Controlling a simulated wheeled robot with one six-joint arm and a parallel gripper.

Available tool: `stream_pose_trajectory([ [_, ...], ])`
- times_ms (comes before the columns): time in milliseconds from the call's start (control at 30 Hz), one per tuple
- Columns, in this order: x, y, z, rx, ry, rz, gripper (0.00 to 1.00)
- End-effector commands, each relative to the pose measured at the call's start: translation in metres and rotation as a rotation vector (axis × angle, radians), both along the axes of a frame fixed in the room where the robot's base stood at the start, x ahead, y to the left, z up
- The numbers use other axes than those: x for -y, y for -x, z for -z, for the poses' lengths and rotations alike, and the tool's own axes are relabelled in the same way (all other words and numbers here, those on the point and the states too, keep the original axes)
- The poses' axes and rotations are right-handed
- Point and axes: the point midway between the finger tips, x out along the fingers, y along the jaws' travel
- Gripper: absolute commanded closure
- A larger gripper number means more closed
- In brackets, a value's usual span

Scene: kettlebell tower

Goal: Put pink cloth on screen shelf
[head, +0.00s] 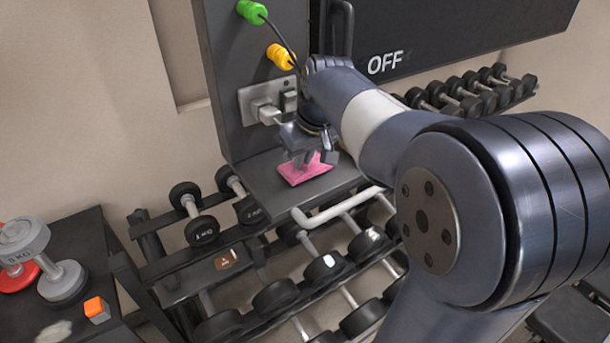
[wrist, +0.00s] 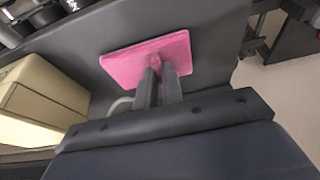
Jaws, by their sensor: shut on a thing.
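The pink cloth (head: 305,170) is a flat, folded square over the dark screen shelf (head: 262,180), below the screen marked OFF (head: 385,62). It also shows in the wrist view (wrist: 130,62), against the dark shelf surface (wrist: 100,95). My gripper (head: 308,158) is above the shelf, pointing down, with its fingertips at the cloth. In the wrist view my gripper (wrist: 160,72) is shut on a pinched bit of the cloth near its lower edge. The cloth looks at or very near the shelf surface; I cannot tell whether it fully rests there.
A white rail (head: 335,210) runs along the front. Dumbbell racks (head: 325,265) stand below and right. A dark table (head: 75,250) at left holds weights and an orange cube (head: 96,309).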

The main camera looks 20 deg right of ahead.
Motion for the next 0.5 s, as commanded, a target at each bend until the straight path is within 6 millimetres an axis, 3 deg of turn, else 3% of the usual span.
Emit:
stream_pose_trajectory([
  [500,0.0,0.0,0.0072,0.0,0.0,0.0,1.0],
])
